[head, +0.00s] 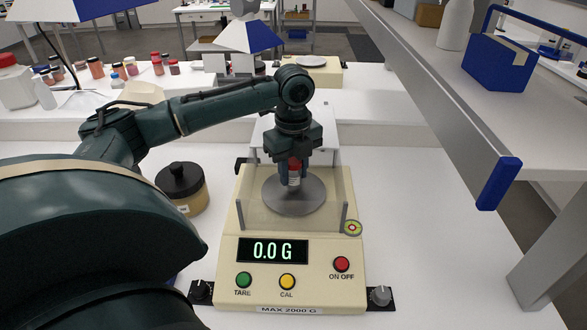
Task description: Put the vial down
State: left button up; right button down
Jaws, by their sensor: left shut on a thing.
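My left gripper (292,172) points down over the balance and is shut on a small vial (294,178). The vial has a red cap and a pale label and looks upright. It is over the round grey weighing pan (297,205) of the cream balance (300,275). The gripper fingers hide part of the vial. My right gripper is not in view.
A low clear shield (290,218) surrounds the pan. A jar with a black lid (182,185) stands left of the balance. A metal shelf (440,90) with a blue end overhangs at right. Several small jars (96,68) stand at the back left. The bench right of the balance is clear.

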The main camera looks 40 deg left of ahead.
aim_at(293, 161)
pick_arm(q)
jog(key=shift+f, duration=0.15)
jog(key=o, duration=1)
jog(key=shift+c, duration=0.2)
notch_tip(293, 161, up, 12)
jog(key=shift+r, duration=0.15)
